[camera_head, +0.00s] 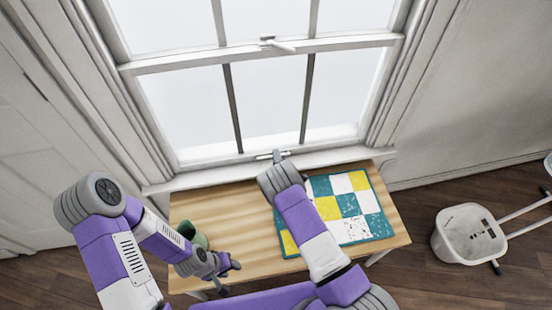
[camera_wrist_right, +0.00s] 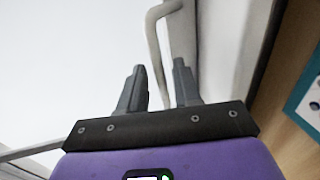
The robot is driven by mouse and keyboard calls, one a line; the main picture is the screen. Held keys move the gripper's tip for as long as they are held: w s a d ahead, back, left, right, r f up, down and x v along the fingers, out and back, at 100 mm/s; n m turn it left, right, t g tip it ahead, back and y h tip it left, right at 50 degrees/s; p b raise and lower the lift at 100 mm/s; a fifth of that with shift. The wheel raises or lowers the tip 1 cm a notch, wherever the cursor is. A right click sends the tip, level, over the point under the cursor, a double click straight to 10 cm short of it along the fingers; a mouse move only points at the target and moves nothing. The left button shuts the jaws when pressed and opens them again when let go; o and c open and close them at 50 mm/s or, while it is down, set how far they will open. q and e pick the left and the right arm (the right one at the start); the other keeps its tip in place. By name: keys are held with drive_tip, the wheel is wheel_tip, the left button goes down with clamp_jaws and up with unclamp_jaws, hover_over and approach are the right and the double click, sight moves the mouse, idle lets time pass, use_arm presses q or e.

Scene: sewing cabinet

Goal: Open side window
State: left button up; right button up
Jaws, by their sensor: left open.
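The window (camera_head: 270,100) has a white frame and two sashes with dark muntins on the lower panes, and its lower sash looks down. A thin handle (camera_head: 265,155) sits on the lower sash's bottom rail. A latch (camera_head: 280,44) sits on the meeting rail. My right arm reaches to the bottom rail, and its forearm hides most of that gripper in the head view. In the right wrist view my right gripper (camera_wrist_right: 158,82) has its fingers apart, with the pale handle (camera_wrist_right: 153,45) running between them, apparently not clamped. My left gripper (camera_head: 230,277) is open and empty near the table's front left.
A wooden table (camera_head: 225,215) stands below the window, with a teal, yellow and white patchwork quilt (camera_head: 350,205) on its right. A green pot (camera_head: 187,231) is beside my left arm. A white basket (camera_head: 468,235) stands on the floor at right.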

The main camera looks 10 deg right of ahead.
drive_tip(key=shift+x, duration=0.85)
drive_tip(key=shift+c, duration=0.3)
clamp_jaws()
